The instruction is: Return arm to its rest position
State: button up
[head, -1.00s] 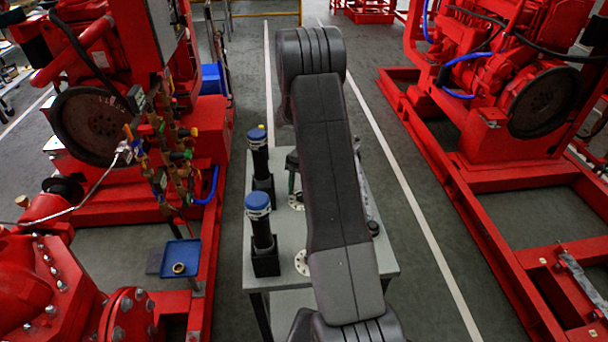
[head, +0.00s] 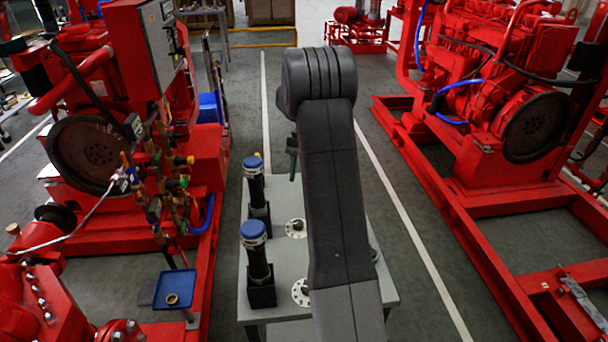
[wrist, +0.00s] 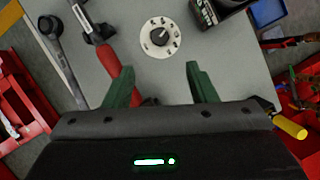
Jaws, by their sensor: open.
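My arm rises through the middle of the head view, bent at the elbow, with its dark links in front of the grey table (head: 272,300). In the wrist view, my gripper (wrist: 160,82) shows two green fingers spread apart with nothing between them. It is above the grey table top (wrist: 215,62). A round white flange with a dark knob (wrist: 160,37) lies on the table just beyond the fingertips. In the head view most of my gripper is hidden behind the arm; a small green part shows at its left edge.
Two blue-capped black cylinders (head: 253,235) stand upright on the table's left side. A red-handled tool (wrist: 105,55) lies left of the fingers in the wrist view. Red pumpsets stand at left (head: 90,150) and right (head: 520,130). Floor aisles flank the table.

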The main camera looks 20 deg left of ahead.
aim_at(298, 222)
jog(key=p+x, duration=0.1)
jog(key=x, duration=1.3)
jog(key=shift+r, duration=0.1)
